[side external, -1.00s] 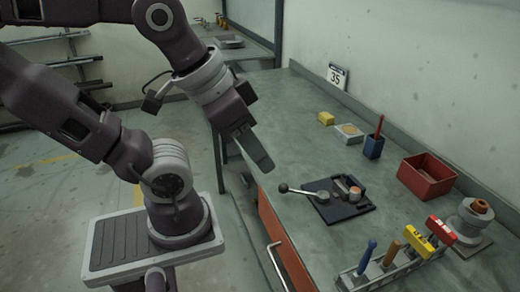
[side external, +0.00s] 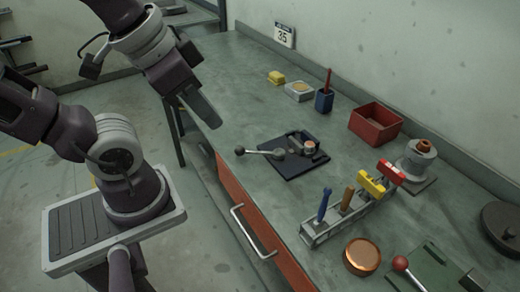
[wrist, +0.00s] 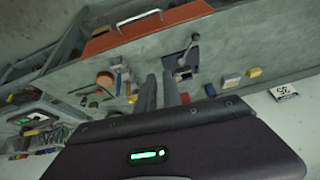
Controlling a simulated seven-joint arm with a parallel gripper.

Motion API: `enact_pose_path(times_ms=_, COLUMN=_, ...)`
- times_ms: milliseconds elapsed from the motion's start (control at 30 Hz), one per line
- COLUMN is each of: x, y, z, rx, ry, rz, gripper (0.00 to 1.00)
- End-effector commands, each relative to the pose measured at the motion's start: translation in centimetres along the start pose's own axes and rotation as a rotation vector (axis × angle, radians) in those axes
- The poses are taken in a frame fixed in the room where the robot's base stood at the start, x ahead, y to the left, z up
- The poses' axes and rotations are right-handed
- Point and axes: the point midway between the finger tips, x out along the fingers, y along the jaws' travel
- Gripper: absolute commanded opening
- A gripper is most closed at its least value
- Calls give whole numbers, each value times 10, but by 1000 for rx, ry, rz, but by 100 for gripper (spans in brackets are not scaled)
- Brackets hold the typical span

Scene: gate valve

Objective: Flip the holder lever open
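The holder is a dark plate (side external: 293,166) on the bench with a clamp that holds a small copper-topped cylinder (side external: 310,147). Its lever (side external: 262,152) is a metal rod with a black ball knob, lying low and pointing left towards the bench's front edge. In the wrist view the lever (wrist: 190,50) shows beyond the fingers, near the top centre. My gripper (side external: 211,118) hangs to the left of the holder and above the bench's front edge, apart from the lever. In the wrist view a gap shows between its two fingers (wrist: 160,92), with nothing between them.
A tool rack (side external: 335,222) with several handled tools stands to the right of the holder. Behind are a red bin (side external: 376,124), a blue cup (side external: 324,101) and a yellow block (side external: 275,77). A red-knobbed lever (side external: 400,263) is at the lower right. The bench left of the holder is clear.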

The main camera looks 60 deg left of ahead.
Motion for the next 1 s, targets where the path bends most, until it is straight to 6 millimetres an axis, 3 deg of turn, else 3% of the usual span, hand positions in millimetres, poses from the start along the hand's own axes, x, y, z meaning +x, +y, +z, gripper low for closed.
enact_pose_path(times_ms=167, x=36, y=-14, z=-26, rx=470, ry=-211, rz=-47, gripper=0)
enact_pose_path(times_ms=300, x=80, y=-23, z=-46, rx=930, ry=-392, rz=-3, gripper=0)
enact_pose_path(times_ms=500, x=133, y=-26, z=-56, rx=1376, ry=-541, rz=119, gripper=0)
enact_pose_path(times_ms=633, x=147, y=-27, z=-58, rx=1486, ry=-570, rz=160, gripper=0)
enact_pose_path(times_ms=1000, x=151, y=-28, z=-56, rx=1498, ry=-574, rz=165, gripper=0)
